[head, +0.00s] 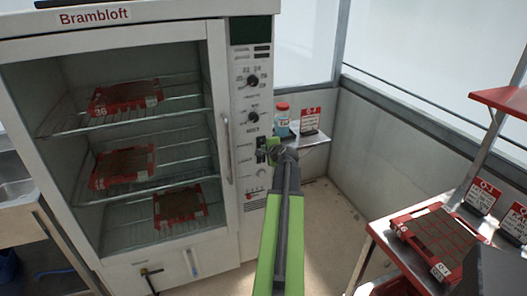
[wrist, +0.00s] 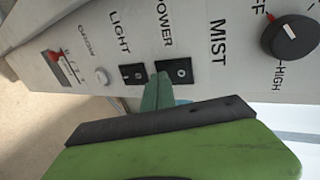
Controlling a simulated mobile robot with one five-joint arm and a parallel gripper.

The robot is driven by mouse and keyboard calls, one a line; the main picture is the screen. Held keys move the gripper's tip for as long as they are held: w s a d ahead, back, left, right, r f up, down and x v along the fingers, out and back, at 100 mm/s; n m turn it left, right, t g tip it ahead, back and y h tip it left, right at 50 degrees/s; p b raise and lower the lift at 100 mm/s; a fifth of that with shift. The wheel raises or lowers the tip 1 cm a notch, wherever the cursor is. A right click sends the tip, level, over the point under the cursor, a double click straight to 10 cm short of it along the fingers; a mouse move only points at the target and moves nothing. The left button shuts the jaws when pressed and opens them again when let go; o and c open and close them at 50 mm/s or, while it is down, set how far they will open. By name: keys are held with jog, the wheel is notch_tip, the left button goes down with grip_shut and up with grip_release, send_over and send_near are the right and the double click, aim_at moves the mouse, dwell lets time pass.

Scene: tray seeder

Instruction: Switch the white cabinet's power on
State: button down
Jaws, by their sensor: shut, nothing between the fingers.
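The white cabinet (head: 220,110) stands at the left in the head view, its glass door shut. Its control panel runs down the right side of the door. In the wrist view, the black POWER switch (wrist: 177,71) lies beside the black LIGHT switch (wrist: 132,74). My gripper (wrist: 158,82) is shut and empty, its fingertips at the near edge of the POWER switch, toward the LIGHT side. I cannot tell whether they touch it. In the head view my gripper (head: 274,150) covers part of the panel beside the switches. The panel display (head: 250,30) is dark.
A MIST knob (wrist: 290,38) is beside the POWER switch. A small side shelf (head: 310,138) holds a red-capped bottle (head: 282,120) and a label card (head: 311,120), close to my gripper. A bench with a seed tray (head: 435,240) stands at the right. Open floor lies between.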

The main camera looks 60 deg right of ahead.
jog(key=shift+w+d+f, duration=0.1)
jog(key=shift+w, duration=0.15)
jog(key=shift+r+p, duration=0.75)
jog(key=shift+r, duration=0.15)
